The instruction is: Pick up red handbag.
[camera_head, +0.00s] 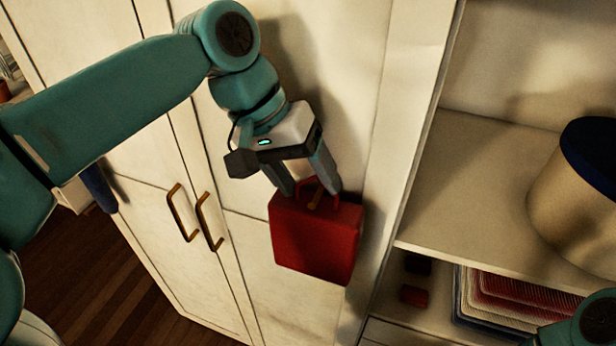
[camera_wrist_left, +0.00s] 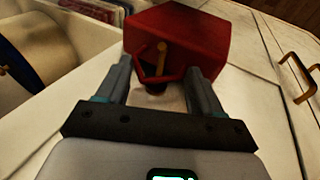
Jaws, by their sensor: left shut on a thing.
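The red handbag (camera_head: 316,240) hangs below my left gripper (camera_head: 308,192) in the head view, in front of the pale cabinet doors. The gripper's two fingers are at the bag's handle, and they are shut on it. In the left wrist view the red handbag (camera_wrist_left: 180,38) is beyond the fingertips of my left gripper (camera_wrist_left: 163,72), with its handle between them. A small golden piece shows at the handle. The bag's far side is hidden. Only a teal part of another arm shows at the lower right of the head view; no right gripper shows.
Pale cabinet doors (camera_head: 150,230) with brass handles (camera_head: 208,222) stand behind and left of the bag. At right, an open shelf (camera_head: 470,200) holds a round box with a dark blue lid (camera_head: 590,150). Folded striped cloths (camera_head: 505,295) lie below. Dark wooden floor (camera_head: 100,290) is at lower left.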

